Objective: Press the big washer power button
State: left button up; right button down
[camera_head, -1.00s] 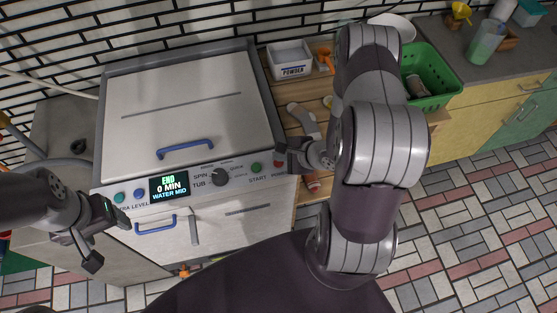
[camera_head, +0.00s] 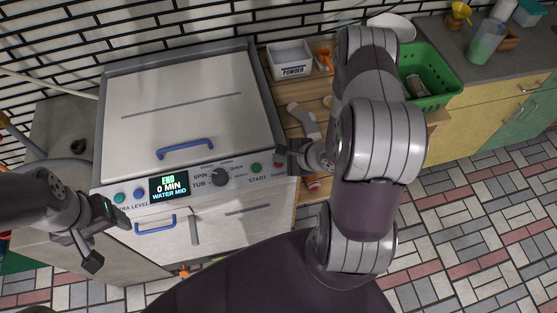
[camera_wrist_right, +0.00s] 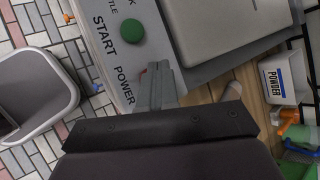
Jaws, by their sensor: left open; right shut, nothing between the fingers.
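The big washer (camera_head: 220,110) stands at the left with its lid shut and a control panel along the front edge. Its display (camera_head: 169,187) reads END, 0 MIN, WATER MID. The red power button (camera_wrist_right: 145,72) shows as a sliver beside my right fingertips in the right wrist view, by the word POWER; the fingers hide most of it. My right gripper (camera_head: 281,156) is shut and empty at the panel's right end; its fingers also show in the right wrist view (camera_wrist_right: 158,80). I cannot tell whether they touch the button. My left gripper (camera_head: 107,237) is open and empty at the panel's left front.
A green start button (camera_head: 256,168) and a dial (camera_head: 220,177) sit left of my right gripper. A white powder box (camera_head: 290,62) stands on the wooden shelf right of the washer. A green basket (camera_head: 433,75) is farther right, behind my right arm.

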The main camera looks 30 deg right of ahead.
jog(key=shift+f, duration=0.4)
dwell(0.4)
jog(key=shift+r+p, duration=0.8)
jog(key=shift+p, duration=0.1)
notch_tip(320, 180, up, 5)
jog(key=p, duration=0.5)
jog(key=shift+r+p, duration=0.1)
jog(key=shift+p, duration=0.2)
dwell(0.6)
